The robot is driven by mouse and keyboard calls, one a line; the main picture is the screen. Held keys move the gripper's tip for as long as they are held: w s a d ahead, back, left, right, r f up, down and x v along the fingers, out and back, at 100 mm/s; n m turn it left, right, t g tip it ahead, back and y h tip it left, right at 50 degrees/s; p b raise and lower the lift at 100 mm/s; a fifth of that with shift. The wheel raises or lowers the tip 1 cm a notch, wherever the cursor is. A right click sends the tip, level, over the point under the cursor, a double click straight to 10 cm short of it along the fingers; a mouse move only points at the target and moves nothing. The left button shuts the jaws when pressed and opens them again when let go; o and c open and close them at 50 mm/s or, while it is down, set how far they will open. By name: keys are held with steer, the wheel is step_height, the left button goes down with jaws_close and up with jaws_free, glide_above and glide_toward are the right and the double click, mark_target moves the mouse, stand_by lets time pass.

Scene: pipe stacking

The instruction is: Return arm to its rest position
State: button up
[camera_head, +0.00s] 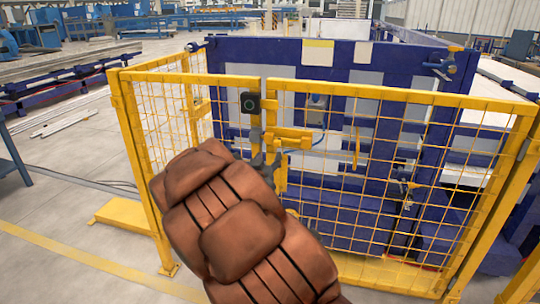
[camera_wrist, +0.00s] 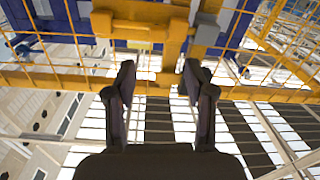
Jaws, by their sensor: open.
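My gripper (camera_wrist: 158,74) is in the lower middle of the wrist view, its two dark fingers apart with nothing between them. Beyond the fingertips is a yellow latch (camera_wrist: 140,27) with a grey part, on the yellow mesh gate. In the head view my arm, in a brown padded cover, reaches up from the bottom toward the gate latch (camera_head: 290,138). The arm hides most of the gripper there. I cannot tell whether the fingers touch the gate.
A yellow mesh fence (camera_head: 400,93) stands close in front of me, with blue machinery (camera_head: 270,52) behind it. Clear grey floor (camera_head: 60,205) lies to the left, crossed by a yellow line.

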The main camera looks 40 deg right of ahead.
steer(key=shift+s+a, duration=0.25)
steer(key=shift+a, duration=0.1)
steer(key=shift+a+f, duration=0.1)
stand_by(0.4)
steer(key=s+a+f+n+g+y+p, duration=0.1)
steer(key=s+a+f+y, duration=0.2)
steer(key=a, duration=0.5)
steer(key=s+a+f+n+g+y, duration=0.2)
steer(key=a+y, duration=0.3)
steer(key=a, duration=0.2)
steer(key=s+a+f+n+g+y+p, duration=0.1)
steer(key=s+a+f+y, duration=0.2)
steer(key=a, duration=0.5)
steer(key=s+a+r+n+g+y, duration=0.1)
steer(key=s+a+g, duration=0.1)
steer(key=s, duration=0.7)
steer(key=s+a+r+n+g+y+p, duration=0.1)
steer(key=s+a+r+n+g, duration=0.1)
steer(key=s, duration=0.8)
steer(key=s+a+r+n+g+y, duration=0.1)
steer(key=s+a+g, duration=0.2)
steer(key=s, duration=0.6)
steer(key=shift+s+a+r+n+g+p, duration=0.15)
steer(key=shift+s+a+n+g+p, duration=0.2)
steer(key=shift+g, duration=0.45)
